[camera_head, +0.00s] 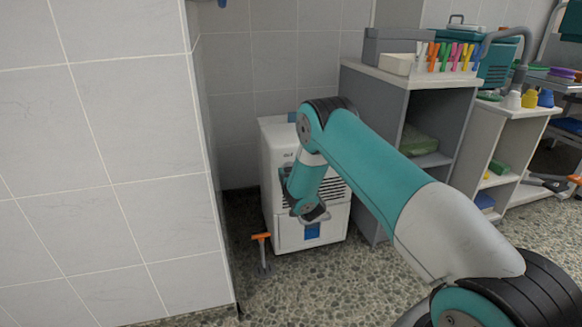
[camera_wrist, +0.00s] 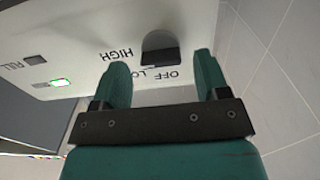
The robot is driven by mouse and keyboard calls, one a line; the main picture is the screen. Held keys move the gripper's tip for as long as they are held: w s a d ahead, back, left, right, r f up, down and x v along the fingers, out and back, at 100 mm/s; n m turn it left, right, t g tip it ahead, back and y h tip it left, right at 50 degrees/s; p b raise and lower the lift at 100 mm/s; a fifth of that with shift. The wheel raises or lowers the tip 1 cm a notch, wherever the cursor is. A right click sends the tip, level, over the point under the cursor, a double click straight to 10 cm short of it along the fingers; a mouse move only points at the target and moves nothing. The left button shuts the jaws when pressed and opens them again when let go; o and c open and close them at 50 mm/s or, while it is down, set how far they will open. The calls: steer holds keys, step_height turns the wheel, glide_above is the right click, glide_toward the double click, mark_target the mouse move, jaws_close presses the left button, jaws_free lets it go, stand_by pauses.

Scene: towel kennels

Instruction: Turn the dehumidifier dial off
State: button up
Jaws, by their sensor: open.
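The white dehumidifier (camera_head: 283,229) stands on the floor in the recess beside the tiled wall, partly hidden by my arm. In the wrist view its panel (camera_wrist: 85,20) appears upside down, with the labels HIGH, LO and OFF around a dark dial (camera_wrist: 161,54). LO is partly covered, and I cannot tell which label the dial points to. My gripper (camera_wrist: 160,62) is open, its two green fingers reaching toward the panel with the dial between their tips in the picture. I see no clear contact. In the head view my arm hides the dial.
A grey shelf unit (camera_head: 372,88) stands close to the dehumidifier's right. An orange-handled tool (camera_head: 262,238) is at its front left. Speckled floor (camera_head: 330,285) in front is clear.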

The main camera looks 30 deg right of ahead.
steer(key=shift+x, duration=0.8)
steer(key=c, duration=0.9)
